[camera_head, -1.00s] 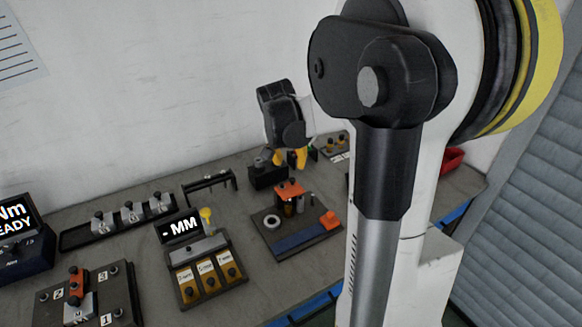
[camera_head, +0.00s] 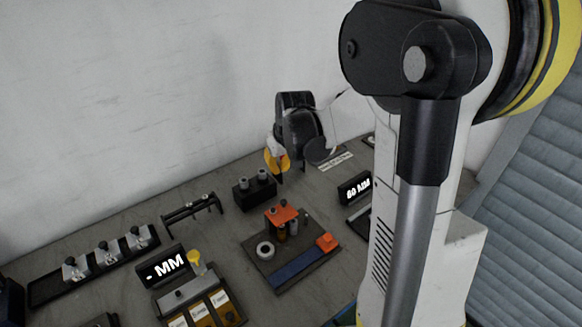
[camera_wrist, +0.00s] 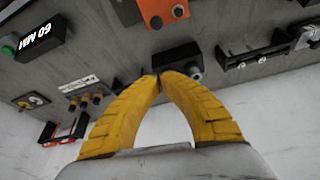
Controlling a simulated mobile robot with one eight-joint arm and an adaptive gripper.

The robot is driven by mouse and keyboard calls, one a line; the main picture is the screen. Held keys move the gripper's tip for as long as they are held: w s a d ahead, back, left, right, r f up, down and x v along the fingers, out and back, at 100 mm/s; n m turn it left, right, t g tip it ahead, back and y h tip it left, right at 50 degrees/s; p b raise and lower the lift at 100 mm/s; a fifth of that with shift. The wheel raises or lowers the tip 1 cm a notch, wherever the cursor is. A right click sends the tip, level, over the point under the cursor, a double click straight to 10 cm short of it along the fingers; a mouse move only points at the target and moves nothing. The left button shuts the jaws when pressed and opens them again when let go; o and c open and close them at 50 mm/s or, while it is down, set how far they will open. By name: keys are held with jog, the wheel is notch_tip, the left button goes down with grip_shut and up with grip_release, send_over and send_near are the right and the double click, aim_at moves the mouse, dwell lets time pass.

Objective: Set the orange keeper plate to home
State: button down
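An orange plate (camera_head: 282,215) with dark knobs sits raised on a dark fixture base (camera_head: 262,262). An orange block (camera_head: 327,242) sits at that base's right edge. I cannot tell for sure which is the keeper plate. In the wrist view an orange plate (camera_wrist: 165,10) shows at the top edge, partly cut off. My gripper (camera_wrist: 158,76) has yellow fingers whose tips meet with nothing between them. In the head view my gripper (camera_head: 278,172) is above the bench, behind the fixture and apart from the orange plate; its fingers are partly hidden there.
A black block with two round posts (camera_head: 254,190) stands behind the fixture. A black rack (camera_head: 192,208) and a display with labelled cards (camera_head: 190,290) are to the left. Another display (camera_head: 355,187) is at the right. The wall rises close behind the bench.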

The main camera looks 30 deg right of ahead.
aim_at(281, 211)
notch_tip(281, 211, down, 9)
jog(key=s+b, duration=0.1)
jog(key=b, duration=0.2)
jog(key=shift+a+b, duration=0.15)
jog(key=shift+b, duration=0.15)
jog(key=shift+s+r, duration=0.1)
jog(key=shift+s, duration=1.05)
